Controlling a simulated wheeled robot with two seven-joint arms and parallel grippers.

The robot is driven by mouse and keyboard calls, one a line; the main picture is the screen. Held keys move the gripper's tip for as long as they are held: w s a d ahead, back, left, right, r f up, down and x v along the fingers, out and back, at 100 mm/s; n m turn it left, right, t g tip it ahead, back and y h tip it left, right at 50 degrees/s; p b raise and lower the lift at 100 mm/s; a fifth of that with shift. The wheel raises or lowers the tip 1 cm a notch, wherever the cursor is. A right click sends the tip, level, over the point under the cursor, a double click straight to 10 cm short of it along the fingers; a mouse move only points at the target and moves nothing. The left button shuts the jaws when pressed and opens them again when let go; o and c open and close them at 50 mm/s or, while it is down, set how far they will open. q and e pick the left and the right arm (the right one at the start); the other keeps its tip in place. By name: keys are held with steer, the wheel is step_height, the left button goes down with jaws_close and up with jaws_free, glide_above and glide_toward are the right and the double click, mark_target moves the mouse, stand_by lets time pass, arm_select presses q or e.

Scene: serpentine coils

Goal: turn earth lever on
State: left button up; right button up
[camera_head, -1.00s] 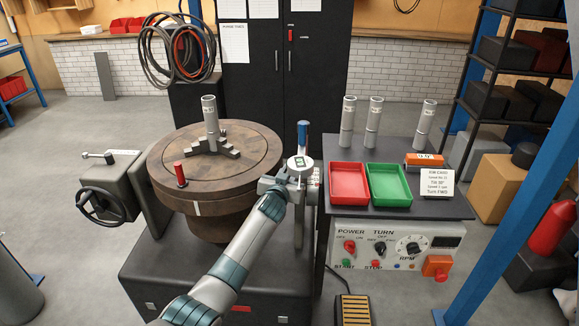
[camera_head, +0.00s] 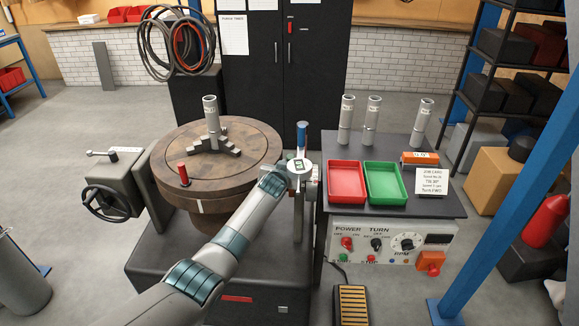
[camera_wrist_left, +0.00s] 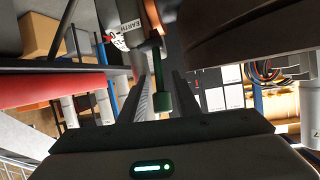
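The earth lever (camera_wrist_left: 162,104) shows in the left wrist view as a dark rod with a green grip, hanging below a white housing marked EARTH (camera_wrist_left: 130,30). My left gripper (camera_wrist_left: 163,90) has its two fingers apart, one on each side of the green grip; I see no clear clamping on it. In the head view, my left gripper (camera_head: 297,182) is at the post right of the round table, just below the white round dial (camera_head: 299,166) with a green mark. My own wrist hides most of the lever there. My right gripper is not in view.
A round rotary table (camera_head: 180,150) with a chuck and upright tube stands to the left of the post. A side bench (camera_head: 440,205) with a red tray (camera_head: 347,183), a green tray (camera_head: 385,183) and a control panel (camera_head: 390,245) stands close on the right.

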arm_select(q)
steer(key=shift+s, duration=0.2)
steer(key=b+v, duration=0.2)
steer(key=v, duration=1.5)
stand_by(0.4)
steer(key=shift+a, duration=0.1)
